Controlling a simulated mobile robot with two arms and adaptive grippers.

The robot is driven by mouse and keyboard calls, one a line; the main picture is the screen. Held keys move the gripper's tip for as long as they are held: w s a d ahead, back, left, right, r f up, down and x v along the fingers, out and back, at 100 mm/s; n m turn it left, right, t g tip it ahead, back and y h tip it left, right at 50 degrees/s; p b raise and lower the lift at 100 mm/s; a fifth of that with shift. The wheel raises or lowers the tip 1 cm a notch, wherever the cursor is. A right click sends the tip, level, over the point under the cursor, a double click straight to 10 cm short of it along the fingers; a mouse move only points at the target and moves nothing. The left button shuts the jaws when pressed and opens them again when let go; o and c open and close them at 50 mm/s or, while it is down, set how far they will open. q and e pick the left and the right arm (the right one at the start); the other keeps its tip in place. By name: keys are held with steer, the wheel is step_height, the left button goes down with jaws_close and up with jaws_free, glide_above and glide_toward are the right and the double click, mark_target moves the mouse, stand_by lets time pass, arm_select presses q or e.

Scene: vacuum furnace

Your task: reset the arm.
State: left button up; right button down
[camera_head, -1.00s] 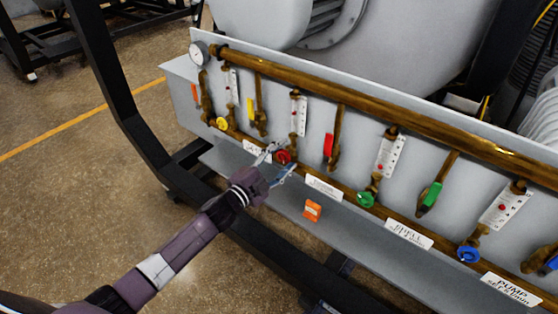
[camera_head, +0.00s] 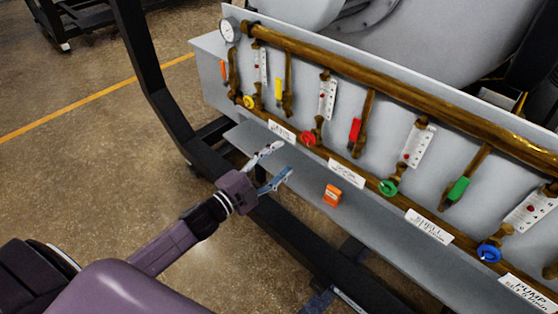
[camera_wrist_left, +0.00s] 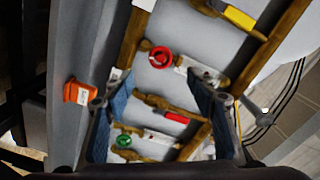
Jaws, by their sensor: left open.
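My left gripper (camera_head: 276,167) is open and empty. In the head view it is in front of the panel's lower ledge, below and left of the red round valve knob (camera_head: 308,139), and apart from it. In the left wrist view its two blue-grey fingers (camera_wrist_left: 165,110) are spread, with nothing held between them. The red knob also shows there (camera_wrist_left: 160,57), beyond the fingertips, with the green knob (camera_wrist_left: 124,141) seen between the fingers. My left arm comes in from the lower left and is bent. My right gripper is not in view.
The grey panel (camera_head: 300,62) carries brass pipes (camera_head: 385,80), a gauge (camera_head: 229,30), coloured valve levers and knobs, and labels. An orange block (camera_head: 332,195) is on the ledge. A black frame post (camera_head: 150,75) stands left of the panel. Open floor (camera_head: 80,190) lies further left.

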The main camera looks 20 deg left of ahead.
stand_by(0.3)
arm_select(q)
steer(key=s+a+f+n+g+y, duration=0.2)
steer(key=s+f+n, duration=0.15)
steer(key=f, duration=0.75)
steer(key=s+a+f+n+g+y, duration=0.25)
steer(key=s+f, duration=0.25)
steer(key=f, duration=0.7)
steer(key=s+a+f+n+g+y, duration=0.1)
steer(key=s+a+f+n+g, duration=0.2)
steer(key=f, duration=0.8)
steer(key=s+d+f+n+g, duration=0.1)
steer(key=s+d+f+g, duration=0.1)
steer(key=s+f, duration=0.5)
steer(key=s+d+f+n+g, duration=0.2)
steer(key=s+f, duration=0.5)
steer(key=s, duration=1.1)
steer(key=s+d+f+n+g, duration=0.2)
steer(key=s+d+f+g, duration=0.2)
steer(key=s, duration=0.8)
step_height(320, 180, down, 3)
steer(key=shift+s+r+y, duration=0.1)
steer(key=shift+s+y, duration=0.05)
steer(key=shift+y, duration=0.2)
